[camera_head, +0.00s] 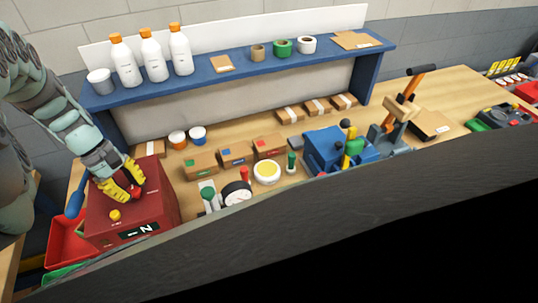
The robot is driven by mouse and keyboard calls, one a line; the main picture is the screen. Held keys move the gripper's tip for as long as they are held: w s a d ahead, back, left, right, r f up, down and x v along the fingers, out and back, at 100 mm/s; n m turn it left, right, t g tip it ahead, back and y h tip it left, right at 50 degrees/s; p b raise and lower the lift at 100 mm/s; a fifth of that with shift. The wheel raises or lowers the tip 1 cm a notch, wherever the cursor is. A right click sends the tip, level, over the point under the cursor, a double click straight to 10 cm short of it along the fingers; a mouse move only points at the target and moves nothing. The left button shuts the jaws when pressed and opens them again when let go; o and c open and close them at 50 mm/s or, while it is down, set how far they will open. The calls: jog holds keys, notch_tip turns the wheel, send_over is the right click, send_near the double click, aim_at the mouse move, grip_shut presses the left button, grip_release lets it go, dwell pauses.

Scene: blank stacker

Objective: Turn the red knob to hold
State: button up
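A red machine box (140,212) stands at the left end of the bench, with a blue-handled lever (77,200) on its left side. A yellow button (115,215) and a dark label with white marks (139,231) show on it. My gripper (126,192) comes down from the upper left and has its yellow fingers at the box's top. Red shows around and between the fingers, but the red knob cannot be picked out clearly from the box behind it. Contact with the knob and its turned position are hidden by the fingers.
A blue shelf (190,79) with white bottles stands behind the box. Small cartons (200,165), a dial gauge (236,194) and a blue machine (322,150) stand to the right. A red bin (62,243) is at lower left. A dark surface covers the lower right.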

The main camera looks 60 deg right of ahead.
jog(key=o, duration=0.6)
jog(key=shift+s+f, duration=0.1)
jog(key=shift+o, duration=0.2)
jog(key=d+v, duration=0.1)
jog(key=v, duration=1.1)
jog(key=shift+a, duration=0.45)
